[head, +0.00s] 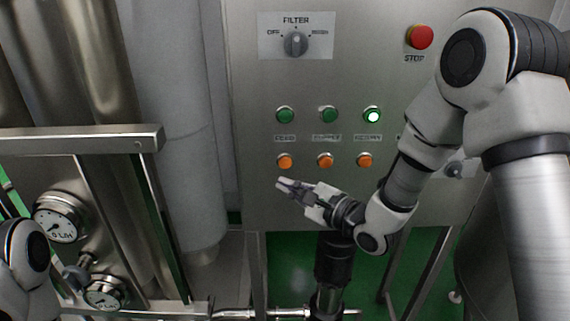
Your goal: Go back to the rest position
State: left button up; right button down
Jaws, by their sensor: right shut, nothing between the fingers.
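My right gripper (283,184) is in front of the lower part of the steel control panel (260,208), just below the left orange button (284,161). It is shut and holds nothing. I cannot tell whether its tips touch the panel. My right arm comes in from the right and hides part of the panel's right side. Part of my left arm shows at the lower left edge; its gripper is out of the picture.
The panel has a FILTER knob (295,44), a red stop button (420,37), two unlit green buttons (285,115) and a lit green one (372,115). Pipes (170,110), a rail (80,140) and gauges (58,219) stand at left.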

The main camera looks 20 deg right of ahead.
dwell(0.4)
jog(key=s+f+g+h, duration=0.25)
jog(key=s+f, duration=0.35)
jog(key=f, duration=0.7)
jog(key=s+f+g+h, duration=0.1)
jog(key=s+f+g, duration=0.35)
jog(key=f, duration=0.85)
jog(key=s+d+f+n+g+h, duration=0.1)
jog(key=s+d+f+n+g, duration=0.1)
jog(key=s+n, duration=0.4)
jog(key=s+d+f+n+g+h, duration=0.2)
jog(key=s+d+f+n+g, duration=0.1)
jog(key=s+f+n, duration=0.2)
jog(key=s+d+f+n+g+h, duration=0.2)
jog(key=s+f+n, duration=0.2)
jog(key=s+n, duration=0.4)
jog(key=s, duration=0.3)
jog(key=shift+s+d+f+n+g, duration=0.2)
jog(key=shift+s+n+g, duration=0.1)
jog(key=shift+n+g, duration=0.1)
